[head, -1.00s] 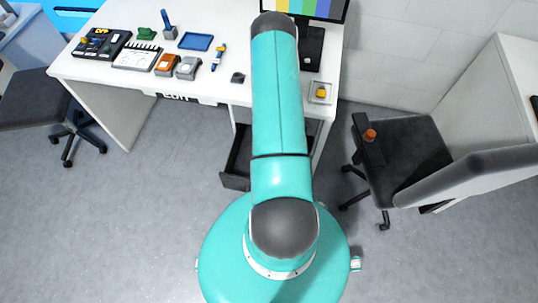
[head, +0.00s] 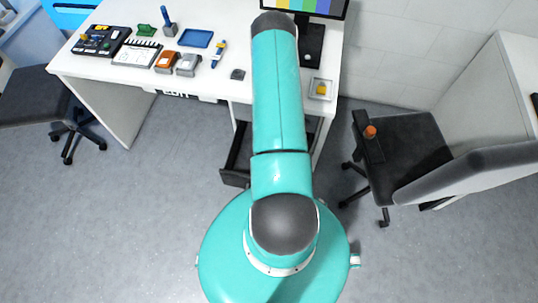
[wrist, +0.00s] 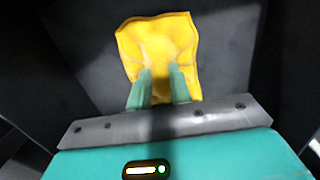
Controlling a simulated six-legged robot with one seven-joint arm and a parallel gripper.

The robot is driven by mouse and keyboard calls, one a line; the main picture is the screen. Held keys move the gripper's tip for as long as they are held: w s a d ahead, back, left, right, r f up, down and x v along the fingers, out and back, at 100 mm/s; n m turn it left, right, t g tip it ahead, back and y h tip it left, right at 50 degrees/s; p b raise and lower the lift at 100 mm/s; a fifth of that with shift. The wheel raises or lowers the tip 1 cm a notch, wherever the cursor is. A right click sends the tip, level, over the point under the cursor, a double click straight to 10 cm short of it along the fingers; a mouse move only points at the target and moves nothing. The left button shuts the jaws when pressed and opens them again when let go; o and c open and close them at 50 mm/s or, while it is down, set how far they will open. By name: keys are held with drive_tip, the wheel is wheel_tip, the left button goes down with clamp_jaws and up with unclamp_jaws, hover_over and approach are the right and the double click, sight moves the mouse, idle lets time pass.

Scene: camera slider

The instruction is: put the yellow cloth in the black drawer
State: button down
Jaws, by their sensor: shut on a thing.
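The yellow cloth (wrist: 162,50) is in the wrist view, spread a little beyond my fingertips. My gripper (wrist: 162,78) is shut on its near part, with the two green fingers pressed into it. Dark surfaces surround the cloth, which look like the inside of the black drawer (wrist: 225,50). In the head view the black drawer (head: 235,178) stands pulled out under the desk, partly hidden behind my arm. My gripper and the cloth are hidden in the head view. I cannot tell whether the cloth touches the drawer floor.
The white desk (head: 215,90) holds a blue tray (head: 196,38), an orange device (head: 168,62) and other small items. A small white tray (head: 321,97) holds a yellow item. A dark chair (head: 405,150) stands on the right. The floor left of the drawer is clear.

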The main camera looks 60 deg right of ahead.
drive_tip(key=shift+f, duration=0.6)
drive_tip(key=c, duration=1.2)
unclamp_jaws()
drive_tip(key=shift+d, duration=0.1)
drive_tip(key=shift+r, duration=1.5)
drive_tip(key=shift+r, duration=2)
